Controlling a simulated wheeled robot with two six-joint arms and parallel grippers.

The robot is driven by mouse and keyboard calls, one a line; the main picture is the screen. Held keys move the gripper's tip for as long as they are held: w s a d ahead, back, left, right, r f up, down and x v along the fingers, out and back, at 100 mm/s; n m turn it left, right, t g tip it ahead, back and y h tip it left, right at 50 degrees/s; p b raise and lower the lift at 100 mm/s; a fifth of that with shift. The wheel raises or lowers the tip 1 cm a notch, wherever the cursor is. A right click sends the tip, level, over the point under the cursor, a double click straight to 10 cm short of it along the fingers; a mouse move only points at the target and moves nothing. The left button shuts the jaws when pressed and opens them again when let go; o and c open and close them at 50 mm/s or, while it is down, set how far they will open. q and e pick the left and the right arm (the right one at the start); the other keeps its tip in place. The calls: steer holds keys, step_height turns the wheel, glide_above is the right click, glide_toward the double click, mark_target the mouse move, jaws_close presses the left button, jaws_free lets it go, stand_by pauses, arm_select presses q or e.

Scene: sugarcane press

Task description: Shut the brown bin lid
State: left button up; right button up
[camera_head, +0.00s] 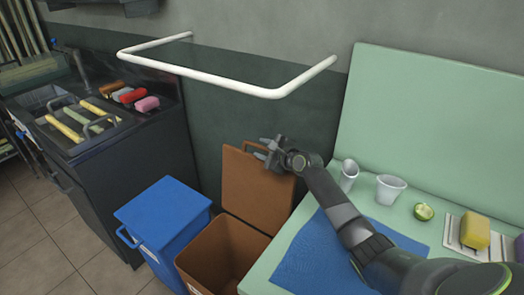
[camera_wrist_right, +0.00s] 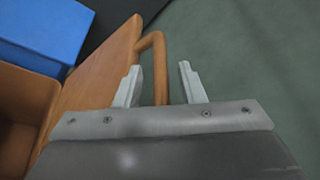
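The brown bin (camera_head: 205,262) stands open on the floor, its inside showing. Its brown lid (camera_head: 256,192) is raised, standing nearly upright at the back of the bin. My right gripper (camera_head: 266,151) is at the top edge of the lid, by its handle. In the right wrist view the brown loop handle (camera_wrist_right: 160,62) shows between the two spread fingers of my right gripper (camera_wrist_right: 160,80); neither finger is seen closed on it. The lid (camera_wrist_right: 100,75) lies left of the fingers there. My left gripper is not in view.
A blue bin (camera_head: 165,215) with its lid down stands left of the brown bin. A green counter (camera_head: 262,276) with a blue mat (camera_head: 312,262), cups and a lime is at the right. A white rail (camera_head: 235,84) juts from the wall above.

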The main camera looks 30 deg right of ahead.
steer(key=shift+w+a, duration=0.1)
steer(key=shift+w, duration=0.3)
steer(key=shift+f, duration=0.1)
jaws_close()
